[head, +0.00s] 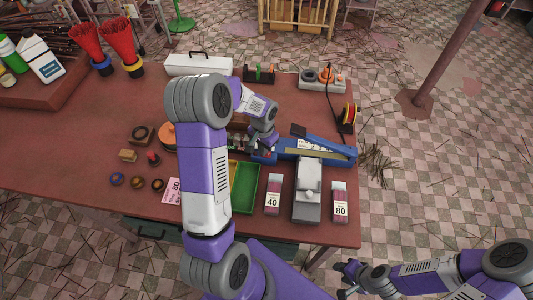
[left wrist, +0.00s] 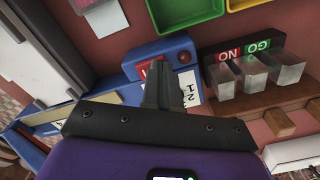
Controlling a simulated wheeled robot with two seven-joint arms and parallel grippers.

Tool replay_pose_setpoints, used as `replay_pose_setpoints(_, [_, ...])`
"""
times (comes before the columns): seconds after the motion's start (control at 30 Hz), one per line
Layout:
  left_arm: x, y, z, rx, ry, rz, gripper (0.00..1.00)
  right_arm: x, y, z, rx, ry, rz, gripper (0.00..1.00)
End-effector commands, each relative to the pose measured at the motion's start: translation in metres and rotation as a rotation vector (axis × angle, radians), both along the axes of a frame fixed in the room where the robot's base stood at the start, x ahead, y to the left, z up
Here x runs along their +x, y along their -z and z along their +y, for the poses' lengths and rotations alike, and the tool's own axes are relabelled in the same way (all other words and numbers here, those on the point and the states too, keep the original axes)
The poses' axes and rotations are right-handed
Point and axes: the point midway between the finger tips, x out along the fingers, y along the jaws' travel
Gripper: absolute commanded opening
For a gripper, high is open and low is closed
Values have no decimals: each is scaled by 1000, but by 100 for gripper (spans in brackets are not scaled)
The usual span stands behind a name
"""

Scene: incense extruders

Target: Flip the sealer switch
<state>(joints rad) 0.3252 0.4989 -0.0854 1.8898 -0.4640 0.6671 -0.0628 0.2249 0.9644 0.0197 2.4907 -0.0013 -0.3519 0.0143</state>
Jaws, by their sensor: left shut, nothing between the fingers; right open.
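The blue sealer (head: 335,152) lies on the red-brown table, its long arm pointing right. Its left end shows in the left wrist view (left wrist: 122,88), with a red switch (left wrist: 144,70), a round dark-red lamp (left wrist: 184,57) and a white number label (left wrist: 191,88). My left gripper (head: 265,150) is over that end. In the left wrist view its fingers (left wrist: 160,68) are together and empty, right beside the red switch and partly covering it. I cannot tell whether they touch it, and the switch's position is unclear. My right gripper (head: 348,278) is open, low and off the table's front edge.
Green (head: 245,187) and yellow trays lie in front of the sealer. A block labelled GO and NO (left wrist: 243,52) with metal pieces is close to the left fingers. The 40 box (head: 273,195), grey device (head: 307,195) and 80 box (head: 340,202) stand in front.

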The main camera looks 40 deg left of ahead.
Motion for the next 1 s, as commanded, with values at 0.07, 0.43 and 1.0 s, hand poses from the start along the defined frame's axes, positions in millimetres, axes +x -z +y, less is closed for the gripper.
replay_pose_setpoints(0.07, [-1, -4, 0, -1, 0, 2, 0, 0, -4, 0, 0, 0, 0, 43])
replay_pose_setpoints(0.43, [0, -35, 0, 0, 0, 0, 0, 0, -26, 0, 0, 0, 0, 43])
replay_pose_setpoints(1.0, [0, -70, 0, 0, 0, 1, 0, 0, -50, 0, 0, 0, 0, 43])
